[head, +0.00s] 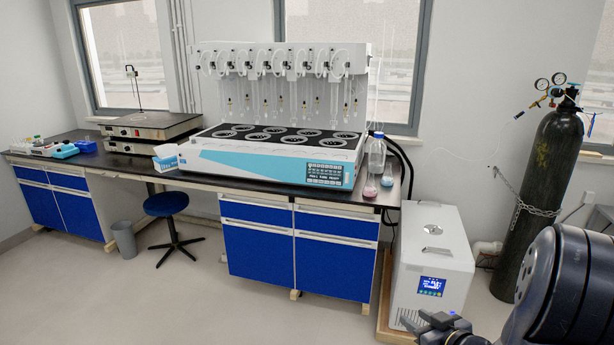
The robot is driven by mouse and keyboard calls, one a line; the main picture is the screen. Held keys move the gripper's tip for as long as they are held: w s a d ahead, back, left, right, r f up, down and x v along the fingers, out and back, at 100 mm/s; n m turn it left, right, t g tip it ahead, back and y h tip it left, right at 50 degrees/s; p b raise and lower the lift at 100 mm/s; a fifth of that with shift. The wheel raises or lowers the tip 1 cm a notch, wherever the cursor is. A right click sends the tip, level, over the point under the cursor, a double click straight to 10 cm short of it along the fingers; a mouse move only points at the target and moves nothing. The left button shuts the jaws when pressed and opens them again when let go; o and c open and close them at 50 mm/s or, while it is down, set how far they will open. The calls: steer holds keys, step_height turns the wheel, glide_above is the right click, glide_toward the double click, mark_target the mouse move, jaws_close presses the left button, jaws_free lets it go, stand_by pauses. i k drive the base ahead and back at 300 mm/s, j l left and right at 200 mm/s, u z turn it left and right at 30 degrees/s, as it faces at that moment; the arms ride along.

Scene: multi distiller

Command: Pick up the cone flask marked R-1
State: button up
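Two small cone flasks stand upright at the right end of the bench, one with pinkish contents (370,187) near the front edge and one with bluish contents (387,177) just behind and to its right. Any marking on them is too small to read, so I cannot tell which is R-1. My gripper (416,319) is at the bottom right, low in front of the white cabinet unit and well apart from the flasks. Its dark fingers look spread with nothing between them. Part of my arm fills the lower right corner.
A large clear bottle (377,154) stands right behind the flasks. The multi distiller (270,155) is close to their left. A white chiller unit (433,255) stands right of the bench, and a chained gas cylinder (552,165) is farther right.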

mark_target(386, 179)
steer(key=i, duration=1.75)
steer(key=i+j+z, duration=0.1)
steer(key=i+z, duration=0.25)
steer(key=i, duration=0.2)
steer(key=i+j+z, duration=0.35)
steer(key=i, duration=0.2)
steer(key=i+j+z, duration=0.35)
steer(key=i, duration=0.15)
